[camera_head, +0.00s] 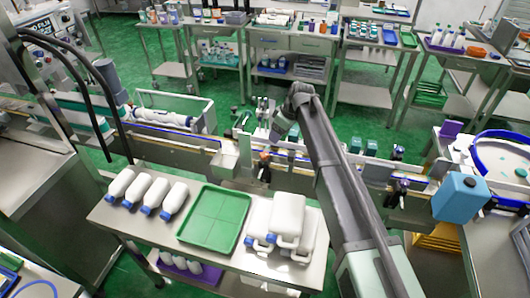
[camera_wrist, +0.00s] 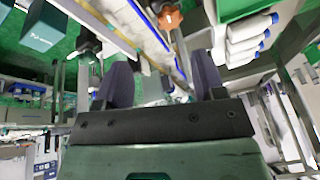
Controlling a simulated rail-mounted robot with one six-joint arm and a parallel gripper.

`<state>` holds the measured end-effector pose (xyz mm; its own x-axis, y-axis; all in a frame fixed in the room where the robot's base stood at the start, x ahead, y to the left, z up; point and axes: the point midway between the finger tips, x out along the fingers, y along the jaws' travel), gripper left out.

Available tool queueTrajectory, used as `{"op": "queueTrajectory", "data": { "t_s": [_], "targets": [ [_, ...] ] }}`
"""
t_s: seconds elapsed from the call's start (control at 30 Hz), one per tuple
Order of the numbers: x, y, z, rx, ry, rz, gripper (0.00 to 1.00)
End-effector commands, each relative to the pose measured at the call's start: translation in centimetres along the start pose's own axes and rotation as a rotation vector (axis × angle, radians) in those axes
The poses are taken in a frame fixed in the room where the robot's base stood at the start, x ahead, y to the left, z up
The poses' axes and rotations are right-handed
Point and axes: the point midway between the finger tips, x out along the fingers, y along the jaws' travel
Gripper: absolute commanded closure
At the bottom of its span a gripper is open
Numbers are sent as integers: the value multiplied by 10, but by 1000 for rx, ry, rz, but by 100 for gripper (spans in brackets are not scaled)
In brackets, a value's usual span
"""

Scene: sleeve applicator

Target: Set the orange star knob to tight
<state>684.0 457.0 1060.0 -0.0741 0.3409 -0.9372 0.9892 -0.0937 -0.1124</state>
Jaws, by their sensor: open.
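The orange star knob (camera_wrist: 170,17) shows at the top of the wrist view, on a dark stem beside the conveyor line. In the head view a small orange spot (camera_head: 264,155) at the conveyor's near side looks like the same knob. My gripper (camera_wrist: 162,76) is open, with its two dark fingers apart and nothing held between them. The knob lies beyond the fingertips, apart from them. In the head view my gripper (camera_head: 278,127) is over the conveyor, partly hidden by my arm. The knob's tight or loose marking cannot be read.
A black knob on a post (camera_wrist: 88,42) stands left of the fingers in the wrist view. A front table (camera_head: 160,232) holds white bottles (camera_head: 286,215) and a green tray (camera_head: 214,218).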

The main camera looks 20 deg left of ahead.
Motion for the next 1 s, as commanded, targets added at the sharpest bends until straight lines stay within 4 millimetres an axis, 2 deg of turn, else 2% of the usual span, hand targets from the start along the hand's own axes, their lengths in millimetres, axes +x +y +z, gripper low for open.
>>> {"op": "queueTrajectory", "data": {
  "t_s": [0.1, 0.17, 0.33, 0.43, 0.57, 0.8, 0.9, 1.0],
  "targets": [
    [0, -7, -6, -290, 31, -44, 37],
    [0, -9, -6, -374, 33, -48, 37],
    [1, -8, -5, -427, 32, -46, 37],
    [9, -8, -4, -425, 32, -45, 37],
    [32, -8, -3, -425, 31, -45, 37],
    [91, -10, -3, -424, 31, -44, 37],
    [106, -12, -5, -424, 31, -44, 37],
    [111, -13, -6, -424, 31, -44, 37]
  ]
}}
